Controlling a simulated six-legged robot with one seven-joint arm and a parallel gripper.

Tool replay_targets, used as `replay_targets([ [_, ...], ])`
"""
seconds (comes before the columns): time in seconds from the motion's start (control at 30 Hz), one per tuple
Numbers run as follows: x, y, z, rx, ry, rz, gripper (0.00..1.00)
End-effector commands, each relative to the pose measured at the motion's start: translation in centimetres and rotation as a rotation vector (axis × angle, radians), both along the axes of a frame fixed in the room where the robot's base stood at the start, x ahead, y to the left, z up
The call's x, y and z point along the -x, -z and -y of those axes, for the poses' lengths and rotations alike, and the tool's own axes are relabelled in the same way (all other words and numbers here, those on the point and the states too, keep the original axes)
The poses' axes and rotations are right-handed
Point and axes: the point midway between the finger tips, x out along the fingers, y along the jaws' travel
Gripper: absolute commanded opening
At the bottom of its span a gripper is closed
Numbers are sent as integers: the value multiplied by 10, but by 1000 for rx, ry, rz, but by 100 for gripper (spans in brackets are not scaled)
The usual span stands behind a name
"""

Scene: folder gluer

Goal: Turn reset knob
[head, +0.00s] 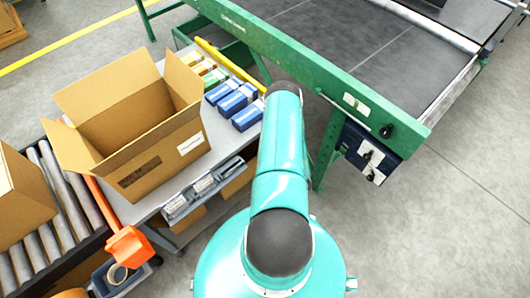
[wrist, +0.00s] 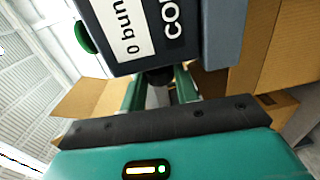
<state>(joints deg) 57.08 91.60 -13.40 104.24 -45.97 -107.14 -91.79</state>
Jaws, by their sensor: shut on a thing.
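In the wrist view, a dark grey-blue box (wrist: 203,45) with a white label reading "0 bun…" and cut-off white letters "CO" fills the top middle. A small black knob (wrist: 159,77) sticks out of the box's lower side in the picture. My gripper (wrist: 160,88) is shut on this knob, one green finger on each side of it. The knob is mostly hidden between the fingers, so its turn angle cannot be told. In the head view, my arm hides the gripper. A dark blue box (head: 352,140) with white plates and black knobs hangs under the green machine frame (head: 270,42).
An open cardboard box (head: 150,150) stands on a grey table left of my arm, with blue packs (head: 232,98) beside it. A roller conveyor (head: 62,192) and an orange tool (head: 125,243) are at the left. Floor at the lower right is clear.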

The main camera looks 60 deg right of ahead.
Motion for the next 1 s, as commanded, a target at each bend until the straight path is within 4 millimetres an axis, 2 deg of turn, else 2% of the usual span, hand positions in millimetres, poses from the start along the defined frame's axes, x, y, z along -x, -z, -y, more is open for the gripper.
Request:
replay_targets([
  [0.27, -2, 2, -2, 12, -5, 69, 8],
  [0.67, -4, 1, -2, 14, -7, 77, 8],
  [0.7, -4, 1, -2, 14, -7, 77, 35],
  [0.73, -4, 1, -2, 14, -7, 77, 39],
  [1.0, -2, 1, -1, 15, -4, 75, 39],
])
